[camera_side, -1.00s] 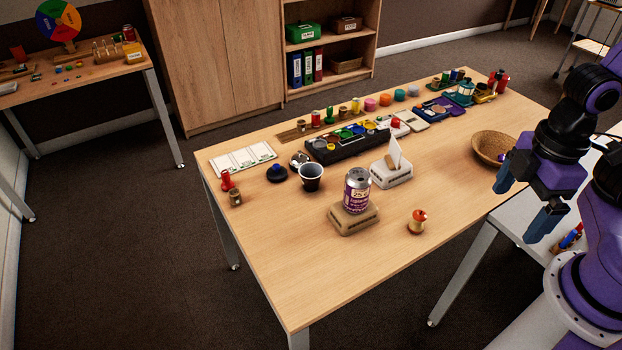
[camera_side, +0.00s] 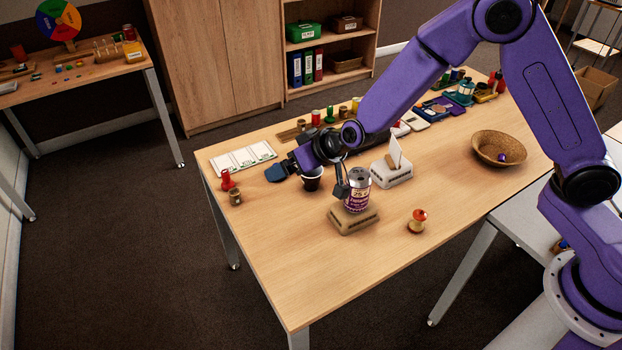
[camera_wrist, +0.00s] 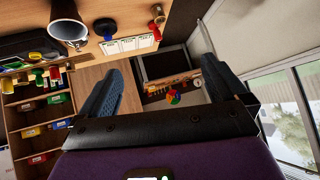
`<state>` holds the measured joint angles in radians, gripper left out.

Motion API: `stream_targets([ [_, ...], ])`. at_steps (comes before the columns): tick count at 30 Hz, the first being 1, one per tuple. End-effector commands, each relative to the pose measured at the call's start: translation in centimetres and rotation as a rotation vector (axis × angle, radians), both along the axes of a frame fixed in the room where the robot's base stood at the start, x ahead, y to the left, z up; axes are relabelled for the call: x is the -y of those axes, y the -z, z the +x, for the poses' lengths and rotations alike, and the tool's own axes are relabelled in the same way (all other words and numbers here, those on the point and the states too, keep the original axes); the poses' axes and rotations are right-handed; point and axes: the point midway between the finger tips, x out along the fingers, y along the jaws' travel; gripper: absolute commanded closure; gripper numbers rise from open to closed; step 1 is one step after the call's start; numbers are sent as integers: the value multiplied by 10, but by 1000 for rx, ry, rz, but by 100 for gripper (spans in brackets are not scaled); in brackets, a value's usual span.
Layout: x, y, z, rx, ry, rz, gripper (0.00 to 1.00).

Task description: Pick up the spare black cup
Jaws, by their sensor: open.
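The black cup (camera_side: 311,184) stands on the table at the left, partly hidden behind my gripper in the side view. In the wrist view the cup (camera_wrist: 68,12) shows at the upper left, its pale inside facing me, outside the space between my fingers. My gripper (camera_side: 309,180) is open and empty, in front of or above the cup in the side view. Its two fingers also show spread apart in the wrist view (camera_wrist: 163,88). One fingertip looks close to the can; I cannot tell if they touch.
A purple-labelled can (camera_side: 357,191) stands on a beige block (camera_side: 354,219) just right of my gripper. The table's front is clear.

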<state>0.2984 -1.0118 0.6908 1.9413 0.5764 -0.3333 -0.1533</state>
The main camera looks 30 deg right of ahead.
Motion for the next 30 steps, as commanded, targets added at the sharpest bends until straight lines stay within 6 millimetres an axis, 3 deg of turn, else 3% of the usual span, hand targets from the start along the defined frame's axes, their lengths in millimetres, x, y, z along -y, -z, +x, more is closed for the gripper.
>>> stream_targets([
  [3,20,31,48,96,161,-11,1],
  [6,44,53,79,186,294,-34,1],
  [10,78,77,103,287,440,-83,1],
  [15,109,94,114,370,554,-135,1],
  [18,117,99,116,389,580,-150,1],
  [30,118,132,116,393,584,-151,1],
])
